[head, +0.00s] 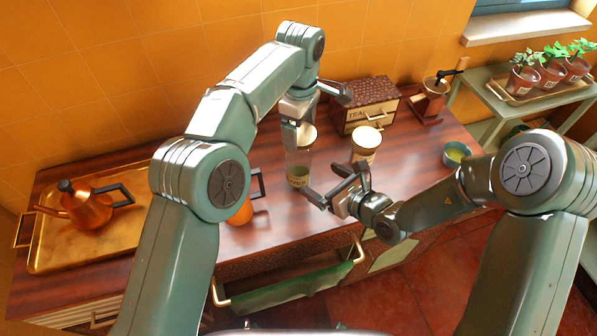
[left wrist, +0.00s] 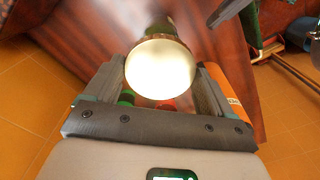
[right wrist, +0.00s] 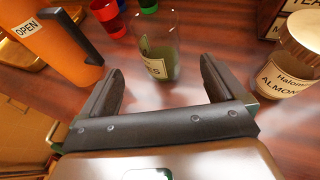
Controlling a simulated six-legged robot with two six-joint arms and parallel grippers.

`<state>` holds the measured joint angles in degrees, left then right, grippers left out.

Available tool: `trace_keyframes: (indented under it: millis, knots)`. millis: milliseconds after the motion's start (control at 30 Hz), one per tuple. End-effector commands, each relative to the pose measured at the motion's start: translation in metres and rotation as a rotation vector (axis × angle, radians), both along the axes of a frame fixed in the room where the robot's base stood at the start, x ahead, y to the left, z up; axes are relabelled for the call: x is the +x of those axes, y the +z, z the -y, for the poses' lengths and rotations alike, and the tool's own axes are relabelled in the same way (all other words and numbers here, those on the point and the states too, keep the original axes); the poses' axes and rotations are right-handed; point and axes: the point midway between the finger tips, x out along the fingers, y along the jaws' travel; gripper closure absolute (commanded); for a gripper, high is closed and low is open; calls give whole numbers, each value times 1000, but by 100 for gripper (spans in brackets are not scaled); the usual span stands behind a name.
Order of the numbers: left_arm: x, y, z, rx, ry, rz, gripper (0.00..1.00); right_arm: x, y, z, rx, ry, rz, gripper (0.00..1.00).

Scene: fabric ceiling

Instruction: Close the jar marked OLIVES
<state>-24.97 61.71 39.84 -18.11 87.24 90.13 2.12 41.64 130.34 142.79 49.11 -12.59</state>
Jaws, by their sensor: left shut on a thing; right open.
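The olives jar (head: 299,175) is clear glass with green contents and stands upright on the wooden counter. In the right wrist view it shows (right wrist: 158,65) with a label, partly readable, ending in "ES". My left gripper (head: 303,124) is shut on a round cream lid (left wrist: 160,68), held above the jar and apart from its contents; whether it touches the rim I cannot tell. My right gripper (head: 338,190) is open and low in front of the jar. Its fingers point at the jar's two sides, and nothing is gripped.
A lidded almonds jar (right wrist: 288,62) stands right of the olives jar. An orange canister (right wrist: 62,48) marked OPEN stands left. A tea box (head: 365,103) and grinder (head: 432,98) are behind. A green bowl (head: 457,154) is right; a copper kettle (head: 90,208) is far left.

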Motion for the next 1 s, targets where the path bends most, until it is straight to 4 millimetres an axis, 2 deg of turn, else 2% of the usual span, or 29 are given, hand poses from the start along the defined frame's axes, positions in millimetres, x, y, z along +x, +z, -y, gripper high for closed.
trace_keyframes:
  millis: [300, 500, 700, 967, 1000]
  knots:
    - [1, 0, -2, 0, 2, 0, 44, 44, -25, -40, -1, 6, 0, 3]
    - [2, 0, -2, 0, 3, 0, 44, 64, -35, -57, -1, 4, -1, 3]
    - [2, 0, -2, 0, 3, 0, 44, 72, -38, -62, 0, 3, -1, 3]
    - [2, 0, -2, 0, 3, 0, 44, 72, -39, -62, 0, 3, -1, 3]
    - [2, 0, -2, 0, 3, 0, 44, 72, -39, -62, 0, 3, -1, 13]
